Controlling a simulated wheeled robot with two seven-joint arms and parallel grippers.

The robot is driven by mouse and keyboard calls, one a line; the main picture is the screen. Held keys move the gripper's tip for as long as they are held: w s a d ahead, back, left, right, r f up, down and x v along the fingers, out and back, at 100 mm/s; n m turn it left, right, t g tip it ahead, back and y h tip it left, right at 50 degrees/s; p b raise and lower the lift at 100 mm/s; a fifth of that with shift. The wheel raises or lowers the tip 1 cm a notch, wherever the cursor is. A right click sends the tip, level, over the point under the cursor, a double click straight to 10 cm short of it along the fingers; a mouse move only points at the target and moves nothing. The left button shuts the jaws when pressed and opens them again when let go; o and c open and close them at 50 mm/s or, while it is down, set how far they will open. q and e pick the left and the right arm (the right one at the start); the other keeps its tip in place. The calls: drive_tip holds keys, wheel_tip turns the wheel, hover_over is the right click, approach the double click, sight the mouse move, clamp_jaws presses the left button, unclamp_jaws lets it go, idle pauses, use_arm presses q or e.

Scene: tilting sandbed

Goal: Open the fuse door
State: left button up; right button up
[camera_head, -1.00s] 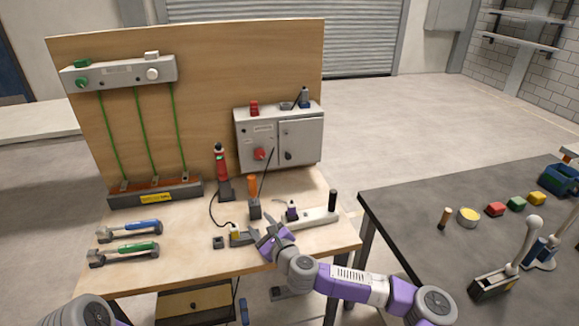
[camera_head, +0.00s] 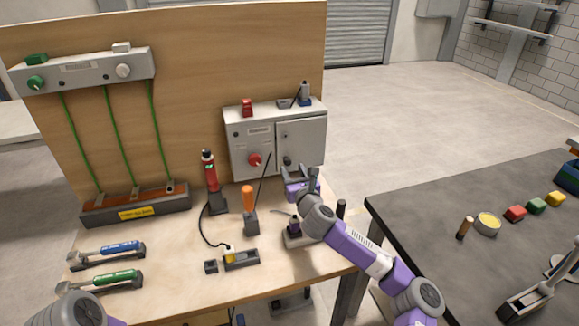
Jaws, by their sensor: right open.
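The fuse door (camera_head: 301,145) is the grey right-hand panel of the box mounted on the wooden board, and it looks shut. A dark knob (camera_head: 287,161) sits low on the door's left side. The box's left part (camera_head: 250,140) carries a red rotary switch (camera_head: 255,160). My right gripper (camera_head: 299,172) is open and empty, just below and in front of the door near the knob. Whether it touches the knob or door cannot be told. My left arm shows only at the lower left edge, and its gripper is out of view.
On the bench stand a red tester (camera_head: 210,180), an orange-handled screwdriver (camera_head: 248,205) and a yellow plug piece (camera_head: 230,253). Blue (camera_head: 105,252) and green (camera_head: 105,282) handled tools lie at left. A dark table (camera_head: 450,210) with coloured blocks is at right.

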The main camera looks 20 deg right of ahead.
sight(289, 163)
drive_tip(key=shift+w+a, duration=0.1)
drive_tip(key=shift+w, duration=1.8)
clamp_jaws()
